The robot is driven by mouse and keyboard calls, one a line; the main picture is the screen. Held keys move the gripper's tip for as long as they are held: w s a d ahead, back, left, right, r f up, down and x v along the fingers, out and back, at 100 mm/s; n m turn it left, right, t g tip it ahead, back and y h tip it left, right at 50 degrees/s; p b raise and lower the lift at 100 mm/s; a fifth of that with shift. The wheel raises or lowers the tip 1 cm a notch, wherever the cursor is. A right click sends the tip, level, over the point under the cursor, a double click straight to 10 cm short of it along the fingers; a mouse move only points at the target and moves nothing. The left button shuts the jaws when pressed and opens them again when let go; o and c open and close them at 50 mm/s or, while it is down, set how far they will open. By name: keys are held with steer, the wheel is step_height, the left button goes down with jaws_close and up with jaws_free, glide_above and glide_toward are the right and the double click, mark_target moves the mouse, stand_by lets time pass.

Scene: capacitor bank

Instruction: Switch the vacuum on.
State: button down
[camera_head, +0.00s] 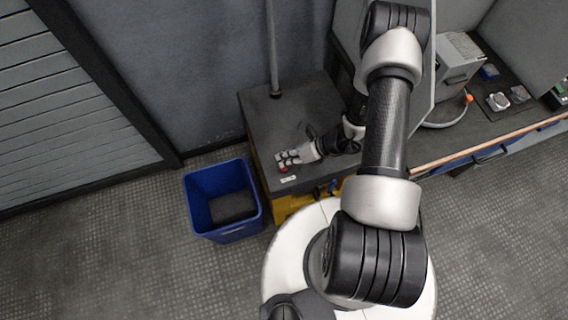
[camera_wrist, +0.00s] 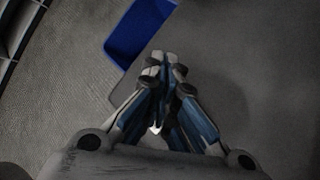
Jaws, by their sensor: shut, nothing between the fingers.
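My gripper (camera_head: 284,160) is over the left front part of a dark grey cabinet top (camera_head: 262,120) in the head view. Its fingers are shut with nothing between them. A small red button (camera_head: 283,169) shows right at the fingertips, partly covered by them. I cannot tell whether they touch it. A small white label (camera_head: 289,179) lies just in front of the button. In the wrist view the closed fingers (camera_wrist: 166,62) point up the picture over the grey top (camera_wrist: 270,60), near its left edge. The button is not visible there.
A blue bin (camera_head: 231,232) with something dark inside stands on the floor left of the cabinet; it also shows in the wrist view (camera_wrist: 135,35). A grey pole (camera_head: 272,45) rises from the cabinet's back. A workbench (camera_head: 475,143) with small items is at the right.

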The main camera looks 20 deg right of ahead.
steer(key=shift+f, duration=0.45)
steer(key=shift+r, duration=0.5)
step_height(320, 180, up, 6)
steer(key=p, duration=0.4)
steer(key=shift+r+p, duration=0.1)
steer(key=shift+p, duration=0.2)
stand_by(0.4)
